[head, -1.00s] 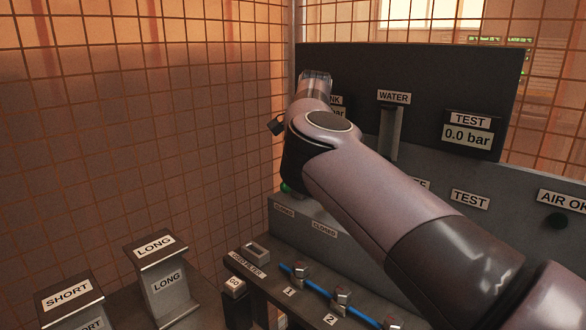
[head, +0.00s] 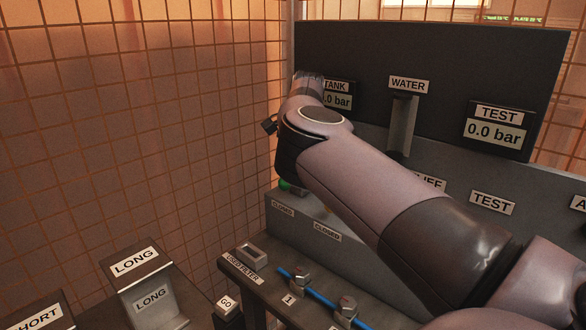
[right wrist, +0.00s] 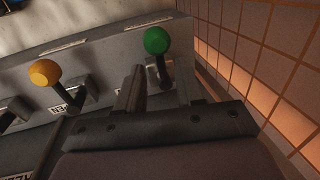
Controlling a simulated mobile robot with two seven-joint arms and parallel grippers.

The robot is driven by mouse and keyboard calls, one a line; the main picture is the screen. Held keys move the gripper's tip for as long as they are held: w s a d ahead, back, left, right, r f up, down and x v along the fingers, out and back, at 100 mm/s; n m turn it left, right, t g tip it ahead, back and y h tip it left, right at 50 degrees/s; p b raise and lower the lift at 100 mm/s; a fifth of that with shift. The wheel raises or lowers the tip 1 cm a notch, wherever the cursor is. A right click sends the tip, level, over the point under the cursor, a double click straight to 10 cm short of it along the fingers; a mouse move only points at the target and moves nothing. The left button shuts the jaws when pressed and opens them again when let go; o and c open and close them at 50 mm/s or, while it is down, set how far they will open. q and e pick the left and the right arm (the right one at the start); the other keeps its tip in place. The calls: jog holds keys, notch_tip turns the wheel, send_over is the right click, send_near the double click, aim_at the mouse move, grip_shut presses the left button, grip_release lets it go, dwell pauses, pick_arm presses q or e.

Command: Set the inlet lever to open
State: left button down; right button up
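A lever with a green ball knob (right wrist: 156,40) stands in the right wrist view, just beyond the gap between my right gripper's fingers. My right gripper (right wrist: 158,82) is open, with nothing seen between its fingers. A second lever with a yellow ball knob (right wrist: 45,72) stands to the left, beside a partly hidden label ending in "EN". In the head view the green knob (head: 284,184) just shows below my right arm, above a "CLOSED" label (head: 283,208). My arm hides the fingers there. No inlet label is readable. My left gripper is not in view.
A dark panel (head: 440,50) with TANK, WATER and TEST displays stands behind the grey valve box (head: 295,227). A wire mesh wall (head: 150,120) is close on the left. In front are a LONG stand (head: 150,290) and a shelf with a blue hose (head: 318,297).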

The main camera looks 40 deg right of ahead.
jog(key=shift+w+f, duration=0.2)
jog(key=shift+f, duration=0.95)
jog(key=shift+c, duration=0.3)
grip_shut()
